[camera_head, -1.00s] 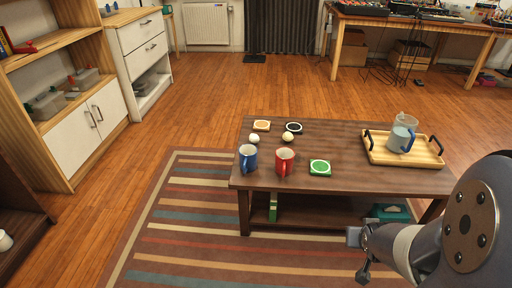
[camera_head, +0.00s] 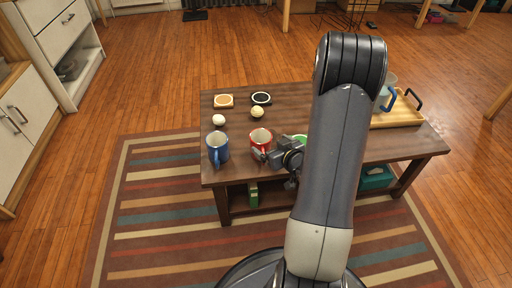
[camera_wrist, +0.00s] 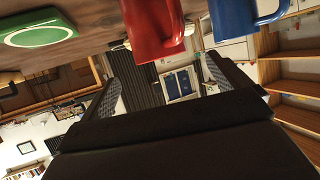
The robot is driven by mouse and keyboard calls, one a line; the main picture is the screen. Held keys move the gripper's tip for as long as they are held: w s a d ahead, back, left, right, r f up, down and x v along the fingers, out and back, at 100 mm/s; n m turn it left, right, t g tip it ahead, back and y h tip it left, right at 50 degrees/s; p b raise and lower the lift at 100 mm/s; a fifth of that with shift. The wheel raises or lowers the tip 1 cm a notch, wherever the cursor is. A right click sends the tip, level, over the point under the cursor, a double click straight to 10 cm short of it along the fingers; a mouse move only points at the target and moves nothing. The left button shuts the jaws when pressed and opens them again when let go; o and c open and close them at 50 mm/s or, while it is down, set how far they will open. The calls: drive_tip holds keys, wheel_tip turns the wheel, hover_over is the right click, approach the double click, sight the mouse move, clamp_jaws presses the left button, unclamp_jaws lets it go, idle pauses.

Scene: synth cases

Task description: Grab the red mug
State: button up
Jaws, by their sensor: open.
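The red mug (camera_head: 260,140) stands upright near the front edge of the dark wooden table (camera_head: 240,170). My gripper (camera_head: 272,158) is open just at its front right side and hides part of it. In the wrist view the red mug (camera_wrist: 152,28) is at the top, sideways between the two spread fingers of my gripper (camera_wrist: 162,76) but above their tips. I cannot tell whether they touch it. Nothing is held.
A blue mug (camera_head: 217,148) stands close to the left of the red one. A green coaster (camera_wrist: 38,35) is partly hidden behind my arm. A wooden tray (camera_head: 408,119) stands right.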

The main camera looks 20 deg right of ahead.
sight(256, 134)
drive_tip(key=b+x, duration=0.2)
drive_tip(key=x, duration=0.4)
drive_tip(key=shift+f, duration=0.3)
drive_tip(key=shift+w+f, duration=0.1)
drive_tip(key=shift+w, duration=0.5)
drive_tip(key=shift+c, duration=0.4)
drive_tip(key=c, duration=1.2)
drive_tip(key=shift+o, duration=0.2)
